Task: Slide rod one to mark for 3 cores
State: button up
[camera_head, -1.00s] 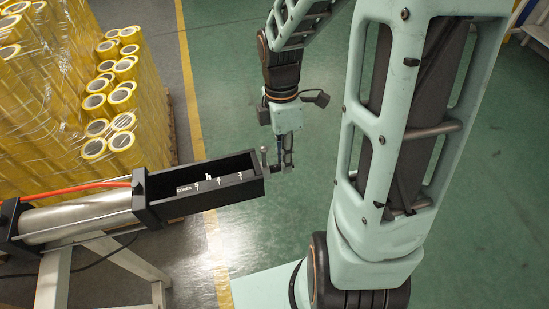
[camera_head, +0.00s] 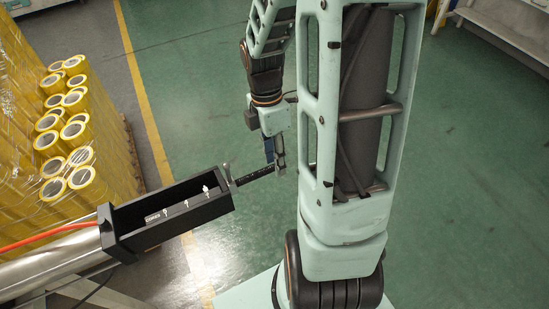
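A black open-topped housing (camera_head: 127,220) lies at lower left, with white lettering and several white marks (camera_head: 187,203) along its inner face. The marks are too small to read surely. Rod one (camera_head: 254,176) is a thin dark bar with fine markings, sticking out of the housing's right end. My gripper (camera_head: 279,164) is at the rod's outer end, fingers pointing down, and appears shut on it. The fingers hide that end. A small upright metal pin (camera_head: 227,173) stands where the rod leaves the housing.
A silver cylinder (camera_head: 52,263) with an orange hose (camera_head: 45,236) joins the housing's left end. Wrapped yellow tape rolls (camera_head: 75,130) are stacked at left. Green floor (camera_head: 190,90) is clear behind the housing. A white bench (camera_head: 505,25) is at top right.

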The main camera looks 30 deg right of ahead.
notch_tip(320, 180, up, 12)
jog(key=w, duration=0.2)
jog(key=shift+w, duration=0.15)
jog(key=shift+f, duration=0.1)
dwell(0.4)
